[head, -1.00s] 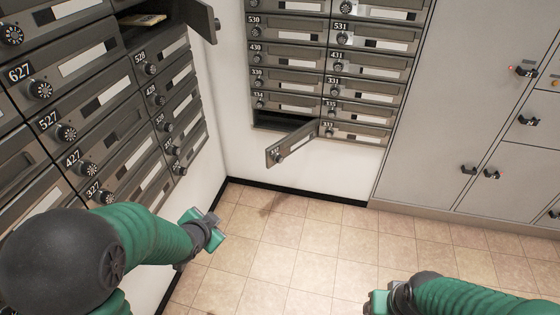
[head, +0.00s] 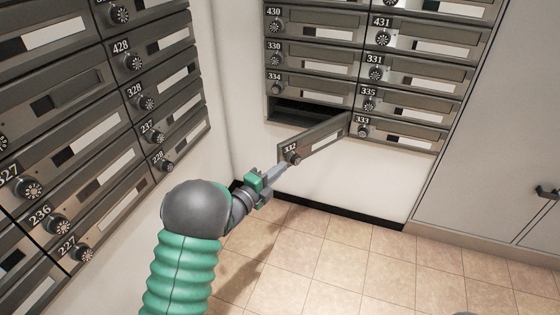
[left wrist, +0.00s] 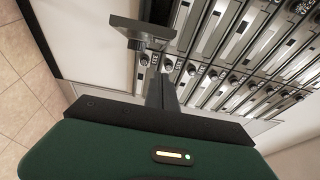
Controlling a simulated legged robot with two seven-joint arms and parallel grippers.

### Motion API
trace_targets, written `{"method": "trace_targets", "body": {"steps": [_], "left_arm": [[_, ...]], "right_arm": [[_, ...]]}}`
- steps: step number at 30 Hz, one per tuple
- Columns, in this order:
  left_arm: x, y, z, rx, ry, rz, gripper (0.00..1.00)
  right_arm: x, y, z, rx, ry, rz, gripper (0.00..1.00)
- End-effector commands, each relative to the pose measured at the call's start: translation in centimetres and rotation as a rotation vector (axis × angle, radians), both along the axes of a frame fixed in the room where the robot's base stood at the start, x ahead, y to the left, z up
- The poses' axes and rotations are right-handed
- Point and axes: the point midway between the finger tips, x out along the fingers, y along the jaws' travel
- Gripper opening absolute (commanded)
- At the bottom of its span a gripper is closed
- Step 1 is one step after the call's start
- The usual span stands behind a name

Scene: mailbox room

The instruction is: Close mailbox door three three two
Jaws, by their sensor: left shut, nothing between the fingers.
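Mailbox door 332 (head: 316,139) hangs open in the bottom row of the far wall's mailboxes, hinged at its right edge and swung out toward me. Its dark open compartment (head: 290,111) shows behind it. My left gripper (head: 278,173) is shut and empty, its tip close to the lower left corner of the door by the dial. I cannot tell whether it touches. In the left wrist view the shut fingers (left wrist: 162,92) point toward a dark door panel (left wrist: 135,30).
Closed mailbox 333 (head: 400,133) is right of the open door, and 334 (head: 310,88) is above its compartment. A mailbox bank (head: 130,110) stands along the left wall. Grey lockers (head: 500,150) stand at right. The tiled floor (head: 340,260) is clear.

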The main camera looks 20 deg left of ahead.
Motion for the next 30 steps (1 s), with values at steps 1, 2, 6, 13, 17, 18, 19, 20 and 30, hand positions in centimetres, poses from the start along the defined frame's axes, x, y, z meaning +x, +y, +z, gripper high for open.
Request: {"method": "trace_targets", "body": {"steps": [1, 2, 6, 13, 17, 18, 19, 20, 30], "left_arm": [[1.0, -0.4, -0.5, 0.001, -0.003, -0.002, 0.00], [1.6, -0.7, -0.5, 0.000, -0.003, -0.002, 0.00], [4.2, -0.9, -0.5, 0.001, -0.003, 0.002, 0.00], [5.8, 1.8, -0.2, 0.000, -0.001, 0.002, 0.00], [5.9, 2.0, -0.1, -0.001, 0.001, 0.001, 0.00], [5.9, 2.0, 0.0, -0.001, 0.003, 0.001, 0.00], [5.9, 2.0, 0.0, -0.001, 0.003, 0.001, 0.00], [5.9, 2.0, 0.0, -0.002, 0.002, 0.001, 0.00], [5.9, 2.1, 0.1, -0.001, 0.000, -0.017, 0.00]], "right_arm": [[0.0, 0.0, -0.9, 0.000, 0.000, 0.000, 0.56], [0.0, 0.0, -1.2, 0.000, 0.000, 0.000, 0.56], [0.0, 0.0, -2.5, 0.000, 0.000, 0.000, 0.56], [0.0, 0.0, -3.6, 0.000, 0.000, 0.000, 0.56], [0.0, 0.0, -3.6, 0.000, 0.000, 0.000, 0.56], [0.0, 0.0, -3.6, 0.000, 0.000, 0.000, 0.56], [0.0, 0.0, -3.6, 0.000, 0.000, 0.000, 0.56], [0.0, 0.0, -3.6, 0.000, 0.000, 0.000, 0.56], [0.0, 0.0, -3.4, 0.000, 0.000, 0.000, 0.56]]}}
